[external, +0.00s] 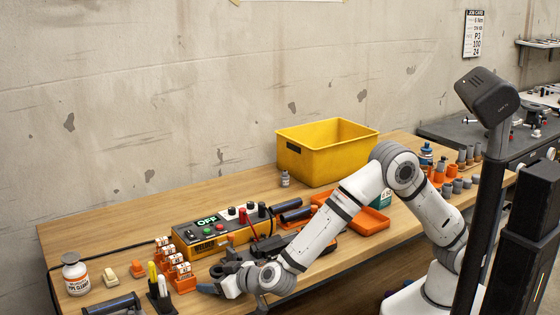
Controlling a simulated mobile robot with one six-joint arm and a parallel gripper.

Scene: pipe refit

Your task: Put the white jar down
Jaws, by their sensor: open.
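The white jar (76,277), with a grey lid and an orange-and-white label, stands upright on the left end of the wooden bench. My gripper (211,283) is low over the front part of the bench, well to the right of the jar and apart from it. It is open, and I see nothing held in it. The small size of the fingers in this view hides their exact gap.
Between jar and gripper are small cream and orange blocks (110,277), a pen holder (161,298) and orange racks (180,278). Behind are a control box (215,232) reading OFF and a yellow bin (305,165). The back left of the bench (110,232) is mostly clear.

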